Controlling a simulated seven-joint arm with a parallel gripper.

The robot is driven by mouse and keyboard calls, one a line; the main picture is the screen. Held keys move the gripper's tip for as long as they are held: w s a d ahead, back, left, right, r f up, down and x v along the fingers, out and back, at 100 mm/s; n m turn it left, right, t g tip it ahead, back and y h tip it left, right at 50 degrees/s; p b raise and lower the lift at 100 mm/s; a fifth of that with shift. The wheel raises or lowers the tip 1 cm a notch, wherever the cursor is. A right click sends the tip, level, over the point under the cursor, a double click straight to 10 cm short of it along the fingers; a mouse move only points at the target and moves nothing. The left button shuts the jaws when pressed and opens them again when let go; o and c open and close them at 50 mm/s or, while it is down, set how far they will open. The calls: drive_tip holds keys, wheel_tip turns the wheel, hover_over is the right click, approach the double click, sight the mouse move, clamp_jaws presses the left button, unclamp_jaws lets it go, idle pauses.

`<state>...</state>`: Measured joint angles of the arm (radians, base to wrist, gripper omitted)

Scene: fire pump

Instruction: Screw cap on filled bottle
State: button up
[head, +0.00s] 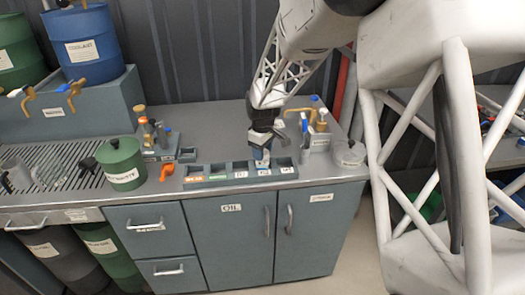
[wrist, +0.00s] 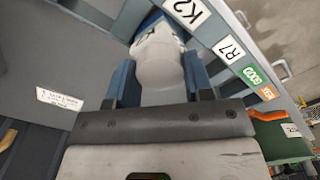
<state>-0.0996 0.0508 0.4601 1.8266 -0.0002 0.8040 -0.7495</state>
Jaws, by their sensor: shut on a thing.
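My gripper (head: 262,150) points down over the divided tray (head: 190,187) near the counter's front edge. In the wrist view its blue fingers (wrist: 160,85) are shut on a pale, rounded, bottle-like piece (wrist: 158,58). I cannot tell whether this piece is a cap or a small bottle. In the head view the piece (head: 263,161) shows just below the fingers, at a compartment right of the tray's middle. Whether it touches the tray floor is unclear. Clear containers (head: 48,174) lie or stand on the slatted drain at the left; their fill is unclear.
A green labelled can (head: 122,164) and an orange fitting (head: 166,171) stand left of the tray. A clear round dish (head: 349,154) sits at the right. Racks of small bottles (head: 148,133) stand behind. A blue drum (head: 88,46) with a tap stands at the back left.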

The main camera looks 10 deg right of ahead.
drive_tip(key=shift+m, duration=0.5)
drive_tip(key=shift+m, duration=0.3)
drive_tip(key=m, duration=0.3)
drive_tip(key=shift+m, duration=0.4)
drive_tip(key=m, duration=0.4)
drive_tip(key=shift+m, duration=0.3)
drive_tip(key=shift+m, duration=0.3)
